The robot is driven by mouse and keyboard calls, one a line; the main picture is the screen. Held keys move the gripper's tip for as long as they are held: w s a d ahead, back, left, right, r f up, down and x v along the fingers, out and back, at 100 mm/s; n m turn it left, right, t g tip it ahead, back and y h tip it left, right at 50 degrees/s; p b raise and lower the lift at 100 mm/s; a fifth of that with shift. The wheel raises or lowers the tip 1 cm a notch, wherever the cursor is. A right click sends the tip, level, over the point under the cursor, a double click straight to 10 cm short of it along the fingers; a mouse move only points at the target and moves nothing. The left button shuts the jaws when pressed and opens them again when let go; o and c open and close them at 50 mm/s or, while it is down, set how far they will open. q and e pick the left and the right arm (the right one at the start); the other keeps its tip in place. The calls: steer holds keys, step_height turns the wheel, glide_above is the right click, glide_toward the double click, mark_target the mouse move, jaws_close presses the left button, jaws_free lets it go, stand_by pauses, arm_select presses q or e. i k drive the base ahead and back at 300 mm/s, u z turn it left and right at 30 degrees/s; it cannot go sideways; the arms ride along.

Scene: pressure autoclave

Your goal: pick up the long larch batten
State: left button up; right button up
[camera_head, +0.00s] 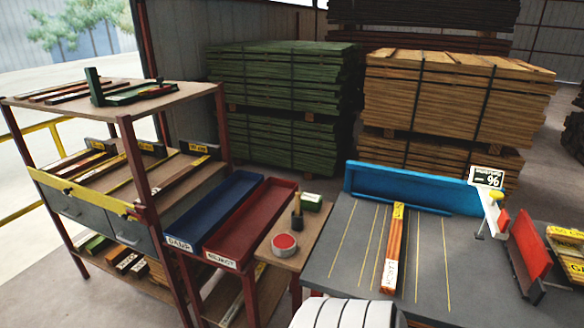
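The larch batten (395,248) is a long orange-brown piece with a white label reading LARCH near its near end and a yellow tag at its far end. It lies lengthwise on the grey bench top (338,253), among several thin yellow lines. Its far end is close to the blue fence (410,188) along the back of the bench. Nothing holds it. Neither of my grippers shows in the head view. A white ribbed part at the bottom edge covers some of the bench's near side.
A white stand with red and yellow parts (493,213), a small sign (486,177) and a red angled block (532,246) stand right of the batten. Blue (213,226) and red (250,221) trays, a red-topped can (284,243) and a rack (128,182) are left.

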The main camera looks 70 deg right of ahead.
mark_target(389, 280)
steer(key=z, duration=3.65)
steer(key=i, duration=0.25)
